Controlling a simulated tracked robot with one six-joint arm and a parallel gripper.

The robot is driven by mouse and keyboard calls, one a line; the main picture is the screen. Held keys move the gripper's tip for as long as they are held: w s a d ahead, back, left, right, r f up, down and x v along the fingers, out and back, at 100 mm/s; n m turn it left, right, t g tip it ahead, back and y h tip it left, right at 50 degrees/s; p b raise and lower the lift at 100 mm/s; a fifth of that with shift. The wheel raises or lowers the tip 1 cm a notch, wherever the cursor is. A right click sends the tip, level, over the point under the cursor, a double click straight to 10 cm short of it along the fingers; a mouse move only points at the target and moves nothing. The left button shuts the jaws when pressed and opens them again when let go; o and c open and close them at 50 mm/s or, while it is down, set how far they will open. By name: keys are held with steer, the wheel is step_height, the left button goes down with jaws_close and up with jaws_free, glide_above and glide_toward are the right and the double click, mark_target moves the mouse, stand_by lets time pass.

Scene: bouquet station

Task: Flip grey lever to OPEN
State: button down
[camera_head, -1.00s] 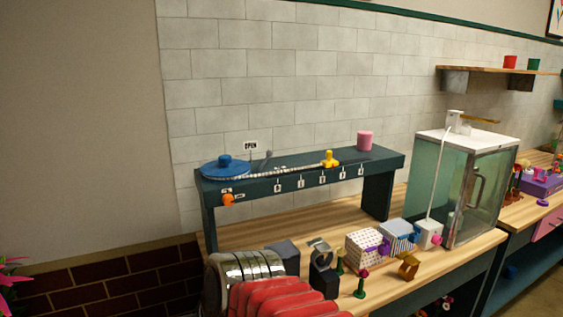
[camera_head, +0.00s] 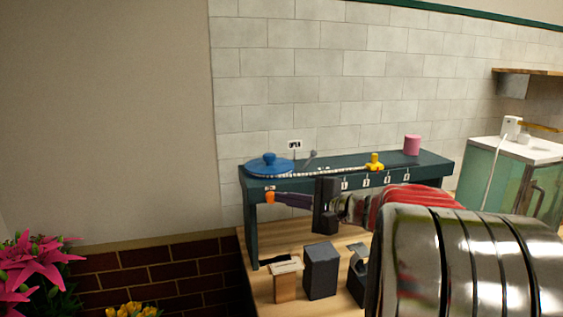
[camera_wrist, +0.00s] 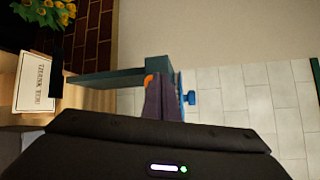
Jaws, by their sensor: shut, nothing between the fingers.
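The grey lever (camera_head: 310,158) stands tilted at the back of the dark teal bench shelf (camera_head: 440,166), just right of a small OPEN sign (camera_head: 294,145). I do not make it out in the wrist view. My gripper (camera_head: 280,198) is shut with nothing in it. Its purple fingers reach left along the shelf's front, below and in front of the lever. The tips are at an orange knob (camera_head: 270,197) on the shelf's front left; I cannot tell if they touch. In the wrist view, the orange knob (camera_wrist: 149,78) shows beside the fingers (camera_wrist: 163,97).
A blue round piece (camera_head: 269,165) sits on the shelf's left end, with a yellow piece (camera_head: 375,162) and pink cylinder (camera_head: 412,144) to the right. A card holder (camera_head: 285,285) and dark block (camera_head: 321,270) stand below. Flowers (camera_head: 40,268) are at left.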

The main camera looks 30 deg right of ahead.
mark_target(325, 173)
steer(key=d+r+m+t+h, duration=0.1)
steer(key=d+m+h, duration=0.1)
steer(key=d, duration=0.4)
steer(key=s+d+m+t+h, duration=0.1)
steer(key=d+m+t+h, duration=0.1)
steer(key=d, duration=0.5)
steer(key=s+d+r+m+t+h, duration=0.1)
steer(key=d+m+h, duration=0.1)
steer(key=d, duration=0.4)
steer(key=shift+s+d+r+t, duration=0.25)
steer(key=shift+d+r+t, duration=0.05)
steer(key=shift+d, duration=0.05)
steer(key=shift+w, duration=0.1)
steer(key=w, duration=0.3)
steer(key=w+r, duration=0.1)
steer(key=w, duration=0.5)
steer(key=shift+w+r, duration=0.25)
steer(key=shift+w, duration=0.1)
steer(key=shift+a, duration=0.15)
